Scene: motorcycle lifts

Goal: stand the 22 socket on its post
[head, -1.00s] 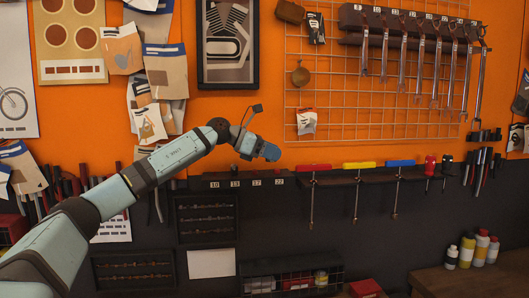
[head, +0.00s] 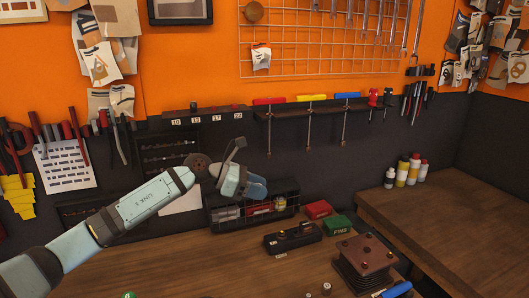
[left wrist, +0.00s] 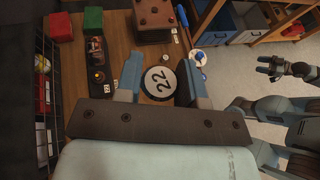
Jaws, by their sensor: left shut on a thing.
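My left gripper (head: 256,187) is over the workbench's back edge in the head view. The socket is hidden in the head view. A dark wall rack (head: 205,117) carries tags 10, 13, 17 and 22, with small red or dark tips on top; I cannot tell which are posts. My right gripper (left wrist: 274,66) shows small at the right of the left wrist view; its jaw state is unclear.
On the bench stand a black block (head: 292,238) with brass pieces, red (head: 318,210) and green (head: 336,225) boxes, and a finned block (head: 364,262). A wire basket (head: 254,205) is close by my left gripper.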

